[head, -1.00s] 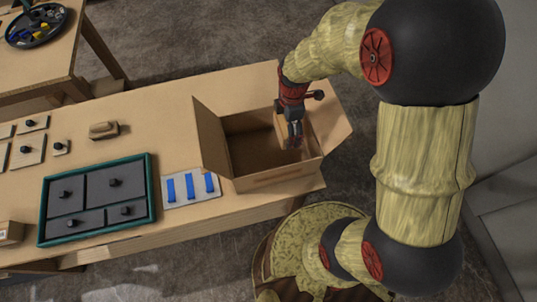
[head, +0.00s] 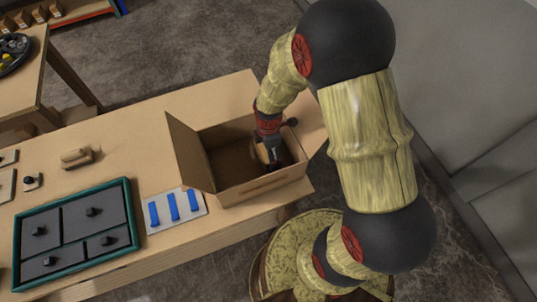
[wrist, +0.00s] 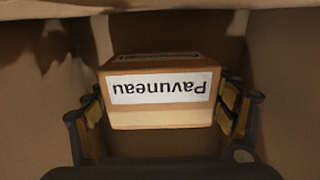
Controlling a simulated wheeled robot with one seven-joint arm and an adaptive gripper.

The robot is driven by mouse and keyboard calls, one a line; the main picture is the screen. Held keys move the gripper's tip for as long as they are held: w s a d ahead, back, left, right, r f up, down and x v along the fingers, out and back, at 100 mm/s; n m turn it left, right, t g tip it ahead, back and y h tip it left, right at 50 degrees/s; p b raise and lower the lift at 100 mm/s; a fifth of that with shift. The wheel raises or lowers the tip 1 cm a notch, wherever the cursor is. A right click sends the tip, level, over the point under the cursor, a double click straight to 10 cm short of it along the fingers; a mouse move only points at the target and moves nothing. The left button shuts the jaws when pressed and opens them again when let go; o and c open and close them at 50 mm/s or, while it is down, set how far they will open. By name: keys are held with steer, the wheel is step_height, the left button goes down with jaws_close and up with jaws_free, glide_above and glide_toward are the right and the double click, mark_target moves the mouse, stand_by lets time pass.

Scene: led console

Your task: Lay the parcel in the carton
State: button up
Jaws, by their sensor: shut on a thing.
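The open carton (head: 262,190) stands on the wooden table, with flaps folded outward. My gripper (head: 272,160) reaches down inside the carton, toward its right side. In the wrist view my gripper (wrist: 165,112) is shut on the parcel (wrist: 160,118), a small brown box with a white label reading "Pavuneau", upside down in this view. One finger is at each side of the parcel. Carton walls surround it in the wrist view. In the head view the parcel is mostly hidden by my gripper and the carton. I cannot tell whether the parcel touches the carton floor.
A green-rimmed tray with grey panels and black knobs (head: 75,235) lies at the left of the table. A white card with blue strips (head: 174,208) lies between it and the carton. A wooden block (head: 77,157) sits further back.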

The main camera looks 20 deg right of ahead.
steer(key=shift+f, duration=0.2)
steer(key=shift+f, duration=0.1)
steer(key=shift+f, duration=0.1)
steer(key=o, duration=1.6)
steer(key=shift+c, duration=0.2)
steer(key=shift+o, duration=0.5)
